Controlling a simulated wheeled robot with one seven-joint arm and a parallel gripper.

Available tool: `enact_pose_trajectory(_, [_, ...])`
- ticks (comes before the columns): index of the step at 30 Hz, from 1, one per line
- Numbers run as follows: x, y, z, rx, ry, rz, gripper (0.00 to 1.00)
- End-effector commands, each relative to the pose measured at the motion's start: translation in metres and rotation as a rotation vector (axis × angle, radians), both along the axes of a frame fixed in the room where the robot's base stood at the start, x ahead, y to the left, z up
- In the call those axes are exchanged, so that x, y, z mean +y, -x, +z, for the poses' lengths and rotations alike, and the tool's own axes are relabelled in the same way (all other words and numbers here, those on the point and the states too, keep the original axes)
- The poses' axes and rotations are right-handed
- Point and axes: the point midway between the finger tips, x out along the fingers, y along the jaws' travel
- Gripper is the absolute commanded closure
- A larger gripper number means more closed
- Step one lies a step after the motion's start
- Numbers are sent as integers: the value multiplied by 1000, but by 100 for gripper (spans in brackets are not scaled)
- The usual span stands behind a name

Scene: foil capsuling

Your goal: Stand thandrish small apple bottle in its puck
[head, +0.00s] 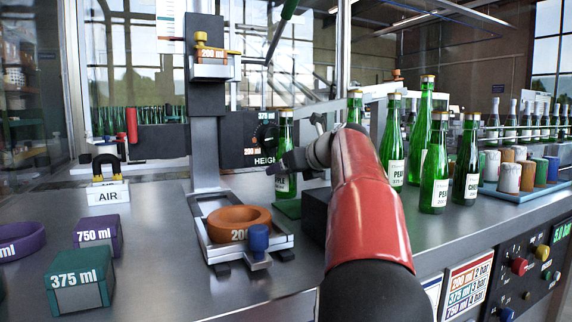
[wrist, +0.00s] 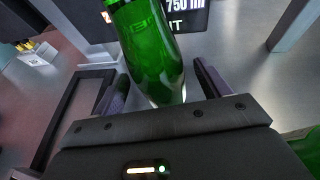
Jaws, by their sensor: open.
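My gripper (head: 292,163) is at this bottle's middle. In the wrist view the bottle (wrist: 150,45) shows between the two open fingers of my gripper (wrist: 162,85); I cannot tell whether either finger touches it. An orange 200 ml puck (head: 239,218) sits empty in the metal cradle under the press column.
Several green bottles, some labelled PEAR (head: 434,178) and CHERRY (head: 466,165), stand right of my arm. A blue tray (head: 520,194) holds coloured capsules. The press column (head: 207,130) rises behind the cradle (head: 222,250).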

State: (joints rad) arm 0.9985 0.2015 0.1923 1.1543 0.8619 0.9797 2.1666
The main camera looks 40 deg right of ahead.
Motion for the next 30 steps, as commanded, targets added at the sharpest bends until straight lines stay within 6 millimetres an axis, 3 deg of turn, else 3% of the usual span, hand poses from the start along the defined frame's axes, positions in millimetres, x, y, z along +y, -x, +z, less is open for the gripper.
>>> enact_pose_trajectory(5, [0,0,0,0,0,0,26])
enact_pose_trajectory(20, [0,1,2,-2,2,0,91])
enact_pose_trajectory(30, [0,0,6,-3,3,0,93])
